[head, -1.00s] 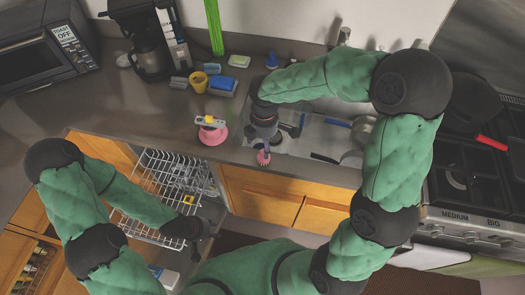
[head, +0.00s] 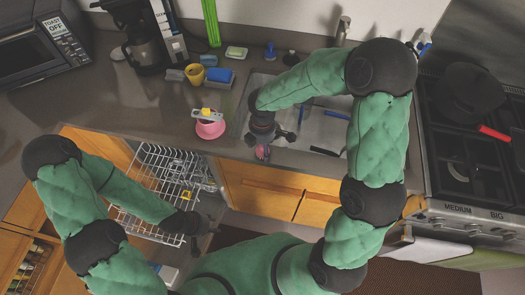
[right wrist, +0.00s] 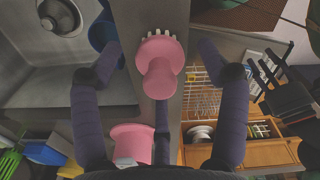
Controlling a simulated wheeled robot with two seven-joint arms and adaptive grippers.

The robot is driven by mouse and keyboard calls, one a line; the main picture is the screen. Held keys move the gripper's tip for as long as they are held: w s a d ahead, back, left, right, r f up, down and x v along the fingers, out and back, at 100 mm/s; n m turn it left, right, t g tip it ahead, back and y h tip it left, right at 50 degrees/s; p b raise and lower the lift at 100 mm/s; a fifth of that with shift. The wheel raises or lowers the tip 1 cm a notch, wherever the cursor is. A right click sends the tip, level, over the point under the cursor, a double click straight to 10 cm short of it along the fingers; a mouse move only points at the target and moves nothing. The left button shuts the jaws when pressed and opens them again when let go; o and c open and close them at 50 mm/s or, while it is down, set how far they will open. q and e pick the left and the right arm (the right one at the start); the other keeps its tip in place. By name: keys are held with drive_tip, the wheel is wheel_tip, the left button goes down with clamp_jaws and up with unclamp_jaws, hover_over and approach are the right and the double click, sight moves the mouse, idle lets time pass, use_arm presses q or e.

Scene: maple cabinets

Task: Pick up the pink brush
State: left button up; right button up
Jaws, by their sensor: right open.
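The pink brush (head: 262,152) is by the counter's front edge, below the sink, partly hidden by my right gripper in the head view. In the right wrist view the pink brush (right wrist: 158,68) has a round head, a stubby handle and pale bristles at its far side. My right gripper (right wrist: 158,55) is open, with one finger on each side of the brush and a visible gap to each. The right gripper (head: 263,138) points down in the head view. My left gripper (head: 197,238) is low beside the open dishwasher rack; its fingers are not clear.
A pink bowl-like item (head: 210,129) with a yellow-and-white thing on it stands left of the brush. The sink (head: 310,130) holds dark and blue-handled utensils. The dishwasher rack (head: 160,185) is pulled out.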

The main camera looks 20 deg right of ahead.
drive_tip(key=shift+f, duration=0.5)
drive_tip(key=c, duration=1.2)
drive_tip(key=shift+c, duration=0.2)
drive_tip(key=shift+r, duration=0.1)
drive_tip(key=shift+r, duration=0.45)
wheel_tip(320, 180, up, 2)
drive_tip(key=shift+r+p, duration=0.2)
drive_tip(key=shift+p, duration=0.2)
drive_tip(key=s+a+r+p, duration=0.1)
drive_tip(key=s+a+r, duration=0.1)
drive_tip(key=s+r, duration=0.2)
drive_tip(key=s+a+r+p, duration=0.1)
drive_tip(key=s+a+r, duration=0.1)
drive_tip(key=s+r, duration=0.3)
drive_tip(key=s, duration=0.4)
drive_tip(key=shift+s+a+r, duration=0.15)
drive_tip(key=shift+a+r, duration=0.1)
drive_tip(key=shift+r, duration=0.05)
